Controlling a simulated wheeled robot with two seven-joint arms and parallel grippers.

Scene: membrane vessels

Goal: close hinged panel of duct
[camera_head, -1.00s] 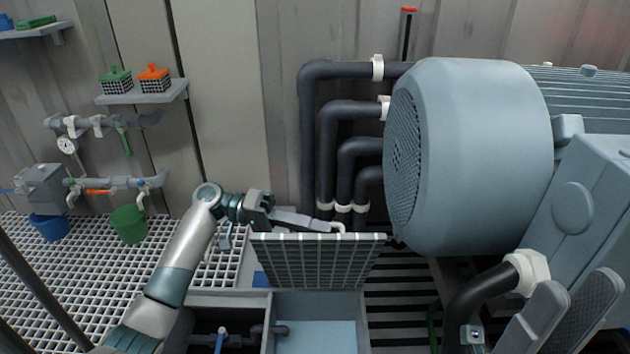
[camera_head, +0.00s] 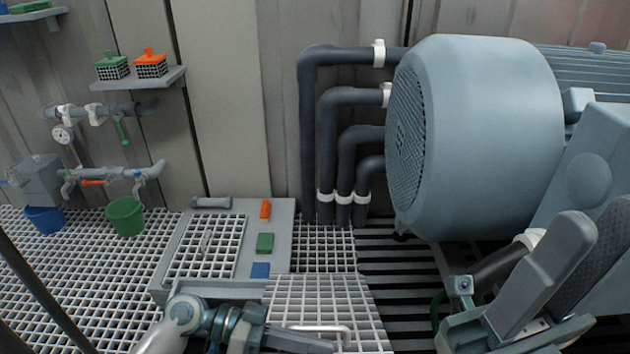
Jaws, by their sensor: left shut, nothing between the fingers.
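The duct's hinged panel (camera_head: 350,302) is a pale grey lattice at the bottom centre. It lies toward me over the duct's opening, which it hides. I cannot tell whether its near edge is fully down, as that edge runs to the picture's bottom. A white bar handle (camera_head: 348,334) stands on it near that edge. My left gripper (camera_head: 325,347) is shut and empty, at the handle's near side; I cannot tell whether they touch. My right gripper (camera_head: 580,265) is at the lower right, its fingers apart, away from the panel.
Behind the panel is a grey board (camera_head: 283,225) with a grate and orange, green and blue blocks. A large blue-grey motor (camera_head: 490,140) and dark pipes (camera_head: 311,130) stand at the back and right. Green (camera_head: 125,215) and blue (camera_head: 45,220) buckets are at left.

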